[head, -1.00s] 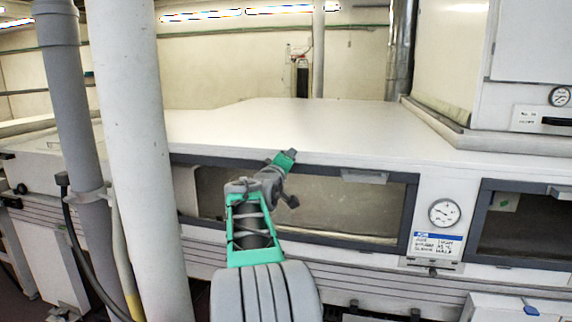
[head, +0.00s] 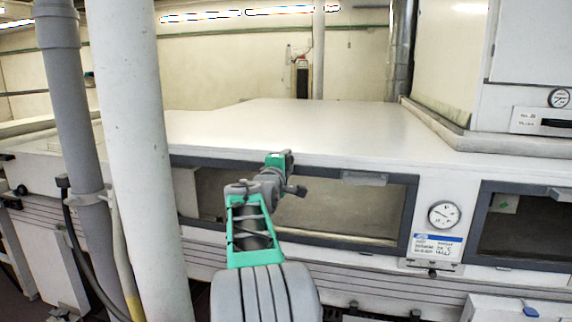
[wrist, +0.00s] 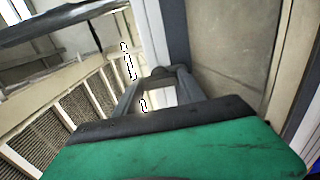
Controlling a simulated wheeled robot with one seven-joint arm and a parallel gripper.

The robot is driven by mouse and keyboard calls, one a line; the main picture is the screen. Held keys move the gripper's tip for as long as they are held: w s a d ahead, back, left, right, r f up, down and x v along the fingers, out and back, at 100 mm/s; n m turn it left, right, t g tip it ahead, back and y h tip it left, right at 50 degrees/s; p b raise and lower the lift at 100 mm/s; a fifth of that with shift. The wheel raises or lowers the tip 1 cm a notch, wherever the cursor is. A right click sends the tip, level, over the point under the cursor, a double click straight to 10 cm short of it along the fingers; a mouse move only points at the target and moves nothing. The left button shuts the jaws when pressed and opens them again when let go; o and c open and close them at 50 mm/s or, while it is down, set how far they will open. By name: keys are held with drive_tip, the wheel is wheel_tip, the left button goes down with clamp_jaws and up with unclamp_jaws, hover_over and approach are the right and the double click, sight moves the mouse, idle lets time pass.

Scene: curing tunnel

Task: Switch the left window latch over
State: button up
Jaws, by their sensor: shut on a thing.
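My gripper (head: 287,156) is at the top frame of the left window (head: 350,208), left of its middle, in the head view. Its jaws are hidden there behind its green body. In the wrist view the two grey fingers (wrist: 160,82) converge beside the window's dark frame (wrist: 172,30). They are shut on a small dark grey piece (wrist: 166,71), which seems to be the left window latch. Most of it is hidden by the fingers, so its angle cannot be told.
A grey handle (head: 364,178) sits further right on the same frame. A dial gauge (head: 444,214) and label plate (head: 435,247) separate this from the right window (head: 525,225). A white post (head: 140,150) and grey pipe (head: 72,100) stand at left. The white top (head: 300,130) is clear.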

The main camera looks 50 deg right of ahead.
drive_tip(key=o, duration=1.4)
drive_tip(key=shift+c, duration=0.2)
drive_tip(key=b+v, duration=0.2)
drive_tip(key=v, duration=0.6)
drive_tip(key=shift+d, duration=0.15)
